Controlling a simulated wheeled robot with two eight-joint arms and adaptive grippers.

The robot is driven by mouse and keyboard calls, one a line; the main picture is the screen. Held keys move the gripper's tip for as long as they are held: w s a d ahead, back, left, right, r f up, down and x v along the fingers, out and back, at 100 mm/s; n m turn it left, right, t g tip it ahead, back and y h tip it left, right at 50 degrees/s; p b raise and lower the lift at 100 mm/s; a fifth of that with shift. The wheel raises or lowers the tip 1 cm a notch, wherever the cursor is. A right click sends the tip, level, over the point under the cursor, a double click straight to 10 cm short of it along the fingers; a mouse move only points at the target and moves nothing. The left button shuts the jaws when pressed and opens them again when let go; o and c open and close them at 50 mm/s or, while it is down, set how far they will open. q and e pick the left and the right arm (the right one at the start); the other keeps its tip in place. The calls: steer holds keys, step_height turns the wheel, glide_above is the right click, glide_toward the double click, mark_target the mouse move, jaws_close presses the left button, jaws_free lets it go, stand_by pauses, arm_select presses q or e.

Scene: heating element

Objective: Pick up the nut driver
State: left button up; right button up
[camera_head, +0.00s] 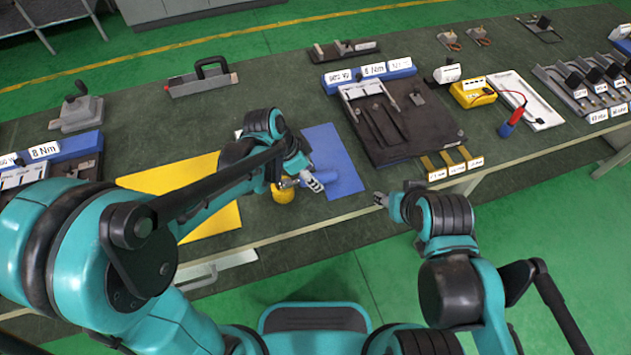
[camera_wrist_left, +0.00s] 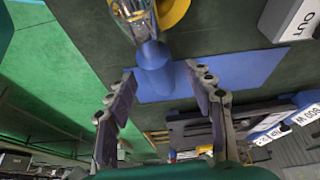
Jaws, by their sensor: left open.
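A blue cylinder (camera_wrist_left: 153,62) with a shiny metallic or clear end (camera_wrist_left: 135,18) appears to be the nut driver. It lies over the blue mat (camera_wrist_left: 240,70), and its blue part also shows in the head view (camera_head: 322,176), partly hidden by my left gripper (camera_head: 304,182). In the left wrist view my left gripper (camera_wrist_left: 160,82) is open, with the blue end just ahead of and between its fingertips. Contact cannot be told. My right gripper (camera_head: 380,199) is off the table's front edge, away from the tool; its jaws are too small to read.
A round yellow object (camera_head: 283,192) sits beside the left gripper. A yellow mat (camera_head: 212,220) lies left of it. A dark tool tray (camera_head: 420,135) stands to the right. A red-and-blue probe (camera_head: 511,122) is wired to a yellow box (camera_head: 473,94).

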arm_select(q)
steer(key=b+x, duration=0.1)
steer(key=x, duration=0.2)
steer(key=shift+f, duration=0.2)
steer(key=shift+r, duration=0.1)
jaws_close()
